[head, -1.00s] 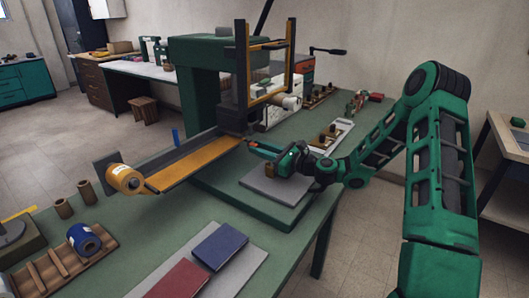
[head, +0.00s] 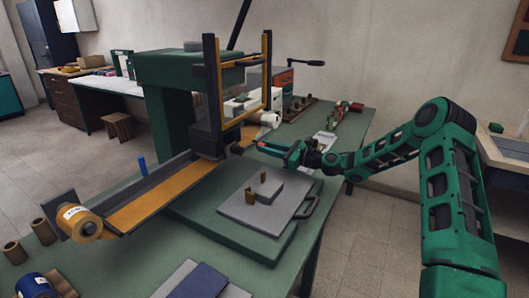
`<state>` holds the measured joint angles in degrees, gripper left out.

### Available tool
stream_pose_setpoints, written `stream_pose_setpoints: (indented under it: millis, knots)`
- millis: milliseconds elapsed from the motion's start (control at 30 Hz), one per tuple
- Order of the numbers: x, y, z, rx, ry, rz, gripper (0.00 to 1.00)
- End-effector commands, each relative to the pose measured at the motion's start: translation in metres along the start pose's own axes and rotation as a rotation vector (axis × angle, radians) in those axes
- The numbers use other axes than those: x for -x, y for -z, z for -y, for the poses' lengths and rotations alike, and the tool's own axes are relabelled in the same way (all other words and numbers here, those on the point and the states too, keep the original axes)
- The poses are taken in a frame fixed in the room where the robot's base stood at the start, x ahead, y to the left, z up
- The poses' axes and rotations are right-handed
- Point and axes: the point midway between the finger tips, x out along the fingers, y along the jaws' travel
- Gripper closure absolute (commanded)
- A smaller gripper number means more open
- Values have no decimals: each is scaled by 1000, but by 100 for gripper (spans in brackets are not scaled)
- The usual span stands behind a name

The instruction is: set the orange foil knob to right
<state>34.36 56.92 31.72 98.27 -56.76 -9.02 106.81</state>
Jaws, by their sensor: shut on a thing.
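The green press (head: 170,85) stands on the table with an orange foil roll (head: 78,220) at its front left and an orange foil band (head: 165,200) running up to its head. My gripper (head: 262,146) reaches in from the right, level, with its tips at the right side of the press head. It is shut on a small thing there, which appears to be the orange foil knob. The tips cover most of it, so its pointing direction cannot be told. A small dark round part (head: 236,148) shows just left of the tips.
A grey plate (head: 240,212) with a block and two small brass pieces lies below my gripper. An orange upright frame (head: 266,75) rises behind the tips. Blue and brown rolls and dark covers lie at the front left. Clear floor shows right of the table.

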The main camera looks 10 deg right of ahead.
Motion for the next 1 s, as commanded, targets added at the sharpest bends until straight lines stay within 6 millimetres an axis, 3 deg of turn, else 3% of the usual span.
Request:
stream_pose_setpoints:
  millis: [367, 400, 467, 500, 833, 1000]
  knots:
    - [7, 3, 11, 2, 14, -5, 100]
    - [8, 3, 11, 3, 15, -5, 77]
    - [8, 3, 12, 3, 17, -5, 62]
    - [8, 3, 12, 3, 16, -5, 60]
    - [11, 2, 10, 1, 13, -3, 60]
    - [31, 2, 11, 1, 15, -4, 60]
